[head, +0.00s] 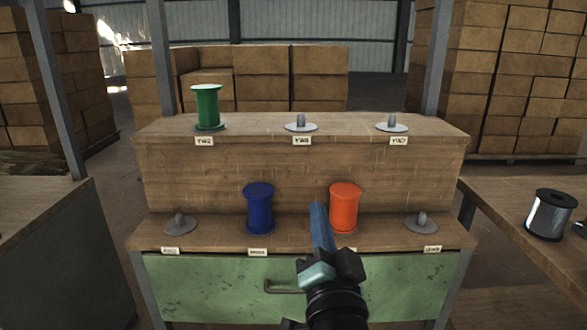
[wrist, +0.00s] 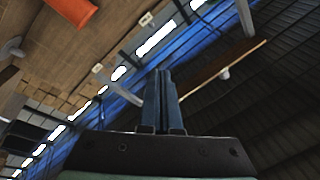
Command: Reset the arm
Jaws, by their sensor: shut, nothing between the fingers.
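My gripper (head: 318,212) is raised in front of the two-tier wooden stand, its blue fingers together and empty. In the head view its tip shows just left of the orange spool (head: 345,208). In the wrist view the closed fingers (wrist: 164,75) point toward the roof area, and the orange spool (wrist: 73,10) is cut off at the top left. A blue spool (head: 259,209) stands on the lower tier, left of the orange one. A green spool (head: 207,107) stands on the upper tier at left. I cannot tell the exact gap between the fingertips and the orange spool.
Empty pegs stand on the upper tier (head: 301,123) (head: 391,124) and at both ends of the lower tier (head: 180,224) (head: 421,223). A green drawer (head: 210,285) is below. A silver spool (head: 551,214) stands on the right table (head: 500,200). Stacked boxes (head: 262,75) fill the back.

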